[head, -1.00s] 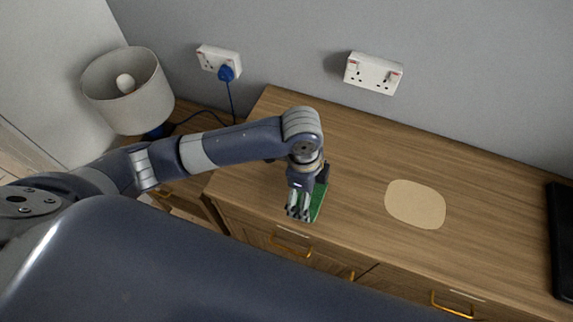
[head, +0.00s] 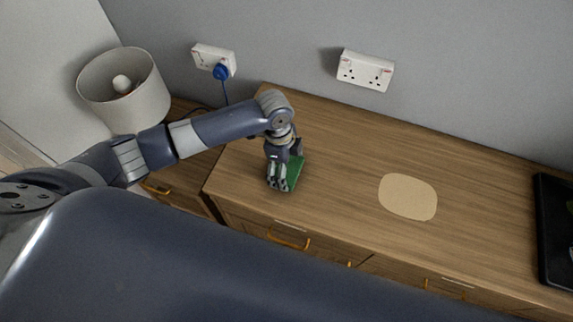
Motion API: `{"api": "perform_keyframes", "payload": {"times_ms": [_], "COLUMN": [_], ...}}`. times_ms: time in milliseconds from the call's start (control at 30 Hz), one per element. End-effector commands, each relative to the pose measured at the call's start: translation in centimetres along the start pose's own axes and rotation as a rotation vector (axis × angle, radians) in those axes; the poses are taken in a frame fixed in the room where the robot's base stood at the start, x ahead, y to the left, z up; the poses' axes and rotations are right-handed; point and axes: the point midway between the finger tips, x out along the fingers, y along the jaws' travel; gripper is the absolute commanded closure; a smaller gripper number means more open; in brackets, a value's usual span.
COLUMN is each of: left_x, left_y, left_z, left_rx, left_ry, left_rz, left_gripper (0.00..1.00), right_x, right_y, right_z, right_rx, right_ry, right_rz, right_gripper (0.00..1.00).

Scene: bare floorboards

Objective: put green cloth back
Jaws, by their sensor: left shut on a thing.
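The green cloth (head: 294,174) is at the left end of the wooden cabinet top, near its front edge, in the head view. My left gripper (head: 279,186) is over it, pointing down, and is shut on the cloth. The fingers and wrist hide part of the cloth. I cannot tell whether the cloth touches the wood or hangs just above it. My right gripper is not in view.
A beige rounded mat (head: 408,197) lies on the cabinet top (head: 335,185), with clear wood around it. A black flat object (head: 556,230) is at the right. A lamp (head: 125,92) stands at the left. Sockets (head: 365,71) are on the wall behind.

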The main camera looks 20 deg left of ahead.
Motion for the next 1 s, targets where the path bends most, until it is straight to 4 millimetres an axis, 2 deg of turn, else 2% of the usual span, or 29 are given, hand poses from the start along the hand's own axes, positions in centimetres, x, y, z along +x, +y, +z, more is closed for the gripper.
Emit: {"api": "perform_keyframes", "payload": {"times_ms": [167, 200, 233, 633, 767, 867, 1000], "left_x": [0.3, 0.3, 0.3, 0.2, -0.4, -1.8, -4.8], "left_y": [0.0, 0.0, 0.0, 0.0, -0.1, -0.1, -0.2], "left_z": [0.0, 0.0, 0.0, 0.0, 0.0, 0.1, 0.0], "left_rx": [0.0, 0.0, 0.0, -0.001, -0.001, 0.0, 0.0], "left_ry": [0.0, 0.0, 0.0, 0.0, 0.0, 0.0, 0.001], "left_rz": [0.0, 0.0, 0.0, 0.0, -0.002, -0.003, -0.005], "left_gripper": [0.35, 0.06, 0.0, 0.0, 0.0, 0.0, 0.0], "right_x": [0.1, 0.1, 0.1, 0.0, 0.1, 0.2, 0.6], "right_y": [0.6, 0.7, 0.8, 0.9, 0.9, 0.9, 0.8], "right_z": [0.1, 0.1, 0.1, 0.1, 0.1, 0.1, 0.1], "right_rx": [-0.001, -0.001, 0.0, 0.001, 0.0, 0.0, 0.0], "right_ry": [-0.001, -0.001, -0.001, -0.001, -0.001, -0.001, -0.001], "right_rz": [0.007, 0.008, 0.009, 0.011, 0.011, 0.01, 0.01], "right_gripper": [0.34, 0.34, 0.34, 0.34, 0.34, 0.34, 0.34]}}
